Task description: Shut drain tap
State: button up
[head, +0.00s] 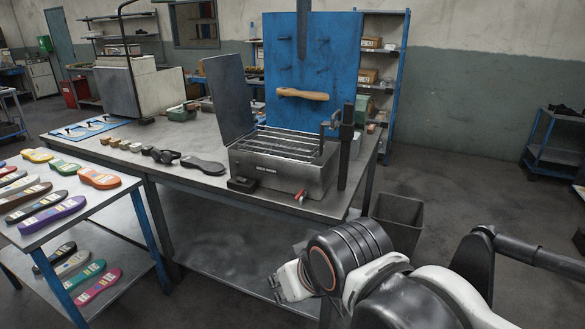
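The drain tap (300,195) is a small fitting with a red lever, low on the front right of a metal box-shaped mould unit (262,177) on the workbench. The lever is tilted; its exact setting is too small to tell. The unit's lid (229,97) stands open, showing bars across the top. My gripper (284,287) is below the bench top and in front of it, apart from the tap. My wrist partly hides it, and I cannot tell whether its fingers are open or shut.
The workbench (196,132) carries dark soles and small blocks left of the unit. A blue panel (285,61) with a wooden-handled tool stands behind it. A dark bin (398,219) stands right of the bench. A rack of coloured soles (125,205) stands left.

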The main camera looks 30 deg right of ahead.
aim_at(302, 193)
jog(key=i+l+z, duration=0.1)
jog(key=i+l, duration=0.3)
jog(key=i+l+z, duration=0.15)
jog(key=i+l, duration=0.25)
jog(key=i, duration=0.15)
jog(key=k+j+z, duration=0.25)
jog(key=k+j, duration=0.4)
jog(key=i+l, duration=0.35)
jog(key=i, duration=0.15)
